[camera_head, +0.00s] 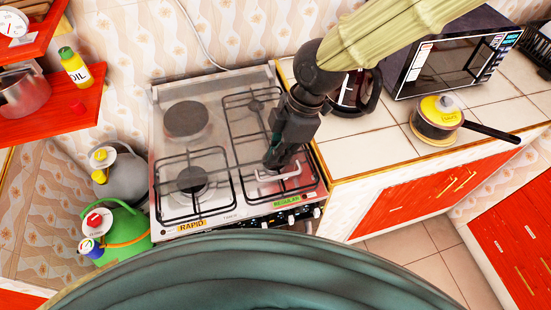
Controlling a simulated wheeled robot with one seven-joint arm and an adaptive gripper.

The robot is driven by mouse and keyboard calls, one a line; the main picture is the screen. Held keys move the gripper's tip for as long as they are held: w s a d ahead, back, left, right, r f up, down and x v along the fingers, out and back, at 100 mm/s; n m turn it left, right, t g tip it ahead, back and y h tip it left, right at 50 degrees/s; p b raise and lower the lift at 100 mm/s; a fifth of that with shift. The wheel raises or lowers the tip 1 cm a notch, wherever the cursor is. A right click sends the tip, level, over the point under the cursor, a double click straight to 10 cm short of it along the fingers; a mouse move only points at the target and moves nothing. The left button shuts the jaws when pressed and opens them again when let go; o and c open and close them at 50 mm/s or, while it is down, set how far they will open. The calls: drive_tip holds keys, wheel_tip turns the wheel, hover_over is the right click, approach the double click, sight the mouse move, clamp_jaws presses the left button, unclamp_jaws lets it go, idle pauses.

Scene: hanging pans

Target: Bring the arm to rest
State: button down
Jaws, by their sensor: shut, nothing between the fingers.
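My arm comes in from the upper right of the head view and points down. My gripper (279,164) is shut and empty. It is over the front right part of the stove (234,195), above the front right burner grate. I cannot tell whether the fingertips touch the grate. The arm hides part of the stove's right side and part of the counter behind it.
A coffee pot (357,90) stands behind my arm. A microwave (452,66) and a small pan with a yellow lid (437,118) are on the tiled counter (362,152). An orange shelf (62,118) with an oil bottle (74,67) is at left.

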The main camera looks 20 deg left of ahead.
drive_tip(key=shift+r, duration=0.25)
drive_tip(key=s+d+f+m+y, duration=0.1)
drive_tip(key=s+d+f+m, duration=0.1)
drive_tip(key=d+f+m, duration=0.45)
drive_tip(key=s+d+f+m, duration=0.15)
drive_tip(key=f+m, duration=0.25)
drive_tip(key=f, duration=0.6)
drive_tip(key=s+d+f+m+y, duration=0.1)
drive_tip(key=d+f+m, duration=0.4)
drive_tip(key=f, duration=0.4)
drive_tip(key=s+d+f+m+h, duration=0.1)
drive_tip(key=s+d+f+m, duration=0.2)
drive_tip(key=d, duration=0.4)
drive_tip(key=s+d+f+m+t+h, duration=0.1)
drive_tip(key=s+d+f+m+h, duration=0.1)
drive_tip(key=d+f, duration=0.3)
drive_tip(key=s+d+f+m+t+h+b, duration=0.1)
drive_tip(key=s+d+f+m, duration=0.2)
drive_tip(key=d, duration=0.6)
drive_tip(key=shift+s+d+f+m+h, duration=0.2)
drive_tip(key=shift+s+f+m+h, duration=0.2)
drive_tip(key=shift+f+m, duration=0.45)
